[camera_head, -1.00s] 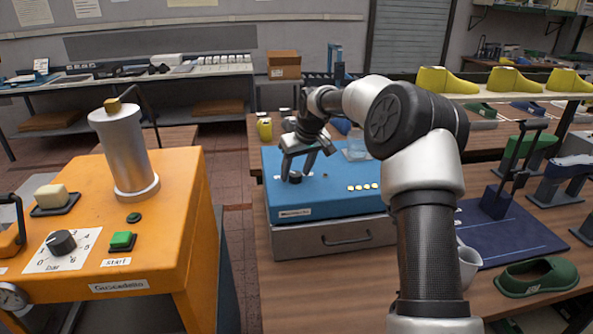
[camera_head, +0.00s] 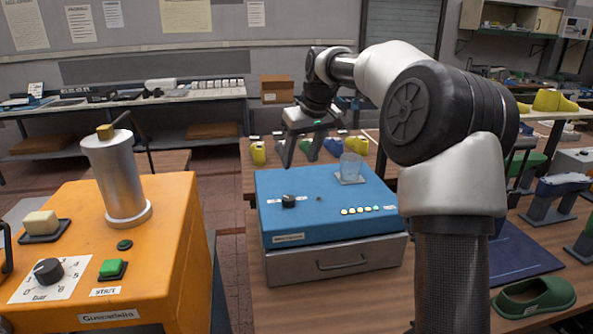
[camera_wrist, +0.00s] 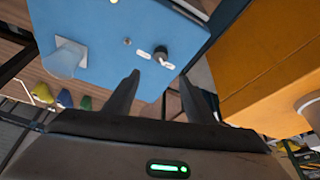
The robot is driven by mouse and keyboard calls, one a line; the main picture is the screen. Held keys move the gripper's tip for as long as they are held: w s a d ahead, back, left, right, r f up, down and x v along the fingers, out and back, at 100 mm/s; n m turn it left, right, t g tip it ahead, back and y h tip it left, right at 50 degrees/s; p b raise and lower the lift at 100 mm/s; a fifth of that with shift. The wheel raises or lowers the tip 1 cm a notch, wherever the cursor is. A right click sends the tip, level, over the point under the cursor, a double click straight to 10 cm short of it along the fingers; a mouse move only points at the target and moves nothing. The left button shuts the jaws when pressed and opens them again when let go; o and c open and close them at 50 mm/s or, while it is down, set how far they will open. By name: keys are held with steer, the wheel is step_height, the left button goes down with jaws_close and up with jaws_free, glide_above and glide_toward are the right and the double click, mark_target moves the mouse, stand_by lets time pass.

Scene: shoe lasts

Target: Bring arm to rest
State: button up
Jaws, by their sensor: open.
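My gripper (camera_head: 300,160) is raised above the back part of the blue machine (camera_head: 290,215), with its fingers pointing down. It is open, with nothing between the fingers. In the wrist view my gripper (camera_wrist: 155,92) shows two dark, separated fingertips over the blue machine (camera_wrist: 115,30). A black knob (camera_head: 288,201) on the machine's top stands clear of the fingers; in the wrist view the knob (camera_wrist: 162,54) lies just beyond the fingertips.
A clear cup (camera_head: 351,167) stands on the machine's top at the back right. Yellow, blue and green lasts stand behind it. An orange machine (camera_head: 170,235) is at the left. A green shoe (camera_head: 535,298) lies at the right. A gap of floor separates orange machine and table.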

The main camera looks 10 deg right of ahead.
steer(key=shift+s+r, duration=0.25)
steer(key=shift+r, duration=0.4)
steer(key=s+a+r+m+h+p, duration=0.1)
steer(key=s+a+r, duration=0.15)
steer(key=s, duration=0.75)
steer(key=s+a+r+h+p, duration=0.1)
steer(key=s+r, duration=0.3)
steer(key=s, duration=0.6)
steer(key=s+f+m, duration=0.1)
steer(key=s+f, duration=0.2)
steer(key=s, duration=0.6)
steer(key=s+d+f+m+t+p, duration=0.1)
steer(key=s+f, duration=0.2)
steer(key=s, duration=0.7)
steer(key=shift+d+f+m+y, duration=0.2)
steer(key=shift+f+m+y, duration=0.1)
steer(key=shift+f+m, duration=0.1)
